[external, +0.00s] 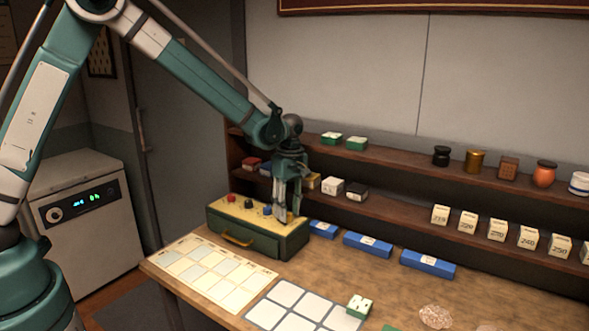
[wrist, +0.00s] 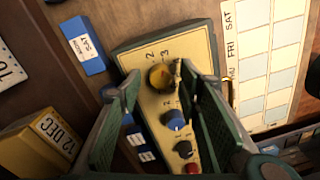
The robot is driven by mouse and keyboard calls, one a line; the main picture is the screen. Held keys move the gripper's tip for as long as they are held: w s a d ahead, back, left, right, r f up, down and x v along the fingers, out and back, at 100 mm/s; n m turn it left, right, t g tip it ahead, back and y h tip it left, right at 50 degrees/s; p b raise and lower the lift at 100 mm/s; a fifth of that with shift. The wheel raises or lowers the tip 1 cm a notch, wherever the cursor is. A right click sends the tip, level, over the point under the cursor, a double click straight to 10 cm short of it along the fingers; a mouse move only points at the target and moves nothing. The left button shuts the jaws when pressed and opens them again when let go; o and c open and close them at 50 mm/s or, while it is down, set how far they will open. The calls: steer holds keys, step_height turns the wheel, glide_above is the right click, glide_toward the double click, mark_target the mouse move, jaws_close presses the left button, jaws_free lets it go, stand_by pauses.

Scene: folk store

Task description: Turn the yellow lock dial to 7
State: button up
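The lock box (external: 222,224) is dark green with a pale yellow top and stands on the table below the shelves. The yellow dial (wrist: 160,77) is at one end of its top in the wrist view. Digits 2 and 3 are printed beside it. My gripper (external: 285,217) points down over the box's right end and hides the yellow dial in the external view. In the wrist view its fingers are apart, one tip on each side of the dial. The right fingertip is very close to it; I cannot tell whether they touch. The dial's pointer setting is not readable.
A blue dial (wrist: 174,119), a black dial (wrist: 183,148) and a red knob (external: 231,198) line up along the box top. A calendar sheet (external: 190,249) lies in front. Shelves (external: 405,199) rise behind.

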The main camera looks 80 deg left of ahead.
steer(key=shift+f, duration=0.7)
steer(key=c, duration=0.9)
